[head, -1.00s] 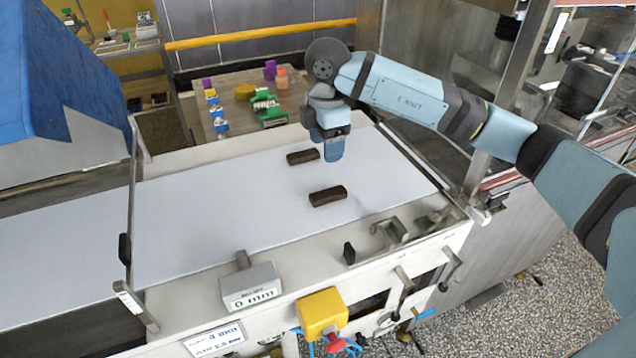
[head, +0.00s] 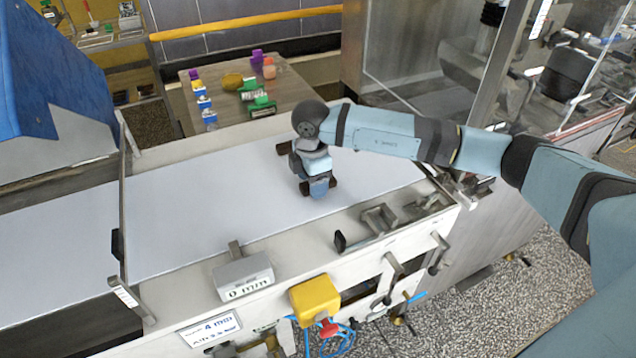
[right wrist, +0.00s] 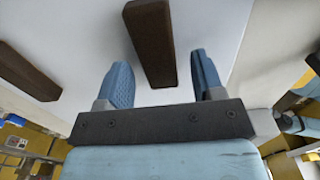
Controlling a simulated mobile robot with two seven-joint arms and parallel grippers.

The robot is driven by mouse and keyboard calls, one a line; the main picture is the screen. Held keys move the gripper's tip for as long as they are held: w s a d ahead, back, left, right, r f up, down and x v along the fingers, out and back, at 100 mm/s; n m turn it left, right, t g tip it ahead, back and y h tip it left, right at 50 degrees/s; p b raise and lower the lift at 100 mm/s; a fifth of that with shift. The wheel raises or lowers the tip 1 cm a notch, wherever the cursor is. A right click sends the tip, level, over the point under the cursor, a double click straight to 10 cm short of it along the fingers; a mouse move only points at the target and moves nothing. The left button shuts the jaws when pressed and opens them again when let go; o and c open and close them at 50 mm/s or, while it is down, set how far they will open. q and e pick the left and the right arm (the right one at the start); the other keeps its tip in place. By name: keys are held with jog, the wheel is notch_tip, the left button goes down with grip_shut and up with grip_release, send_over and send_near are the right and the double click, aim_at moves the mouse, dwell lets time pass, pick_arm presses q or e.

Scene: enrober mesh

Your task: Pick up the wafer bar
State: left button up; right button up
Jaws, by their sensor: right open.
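Two dark brown wafer bars lie on the white belt. The nearer bar is mostly hidden behind my right gripper (head: 319,187) in the head view, with only its dark ends (head: 304,188) showing either side. In the right wrist view this nearer bar (right wrist: 152,42) points lengthwise between the two blue fingers of the right gripper (right wrist: 160,60). The fingers are open, with a gap on each side of the bar. The farther bar (head: 284,147) is partly covered by my right wrist; it also shows at the left of the right wrist view (right wrist: 26,72). My left gripper is not in view.
The white belt (head: 190,215) is bare left of the bars. A grey gauge block (head: 243,272) and metal brackets (head: 380,218) stand along its near edge. A yellow box (head: 315,295) is on the machine's front. A table (head: 290,88) with small coloured items stands behind.

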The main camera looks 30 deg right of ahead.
jog(key=shift+f, duration=0.25)
jog(key=c, duration=0.8)
jog(key=shift+r, duration=0.15)
